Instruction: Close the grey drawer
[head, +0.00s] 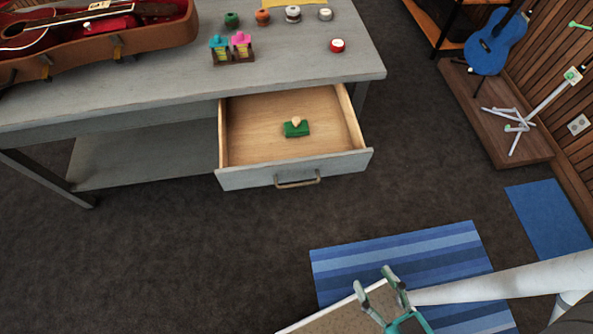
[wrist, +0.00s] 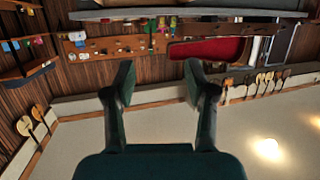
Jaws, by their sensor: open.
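The grey drawer (head: 297,171) is pulled out from under the grey workbench in the head view. Its front has a tan bar handle (head: 298,180). Inside it lies a small green item (head: 296,128) with a pale piece on top. My gripper (head: 373,284) is open and empty in the head view, below and to the right of the drawer, clear of it. In the wrist view my gripper's two fingers (wrist: 158,75) stand apart with nothing between them. I cannot make out the drawer in the wrist view.
A striped blue mat (head: 400,262) lies on the floor. A blue ukulele (head: 495,42) stands at the right. Dark floor before the drawer is clear.

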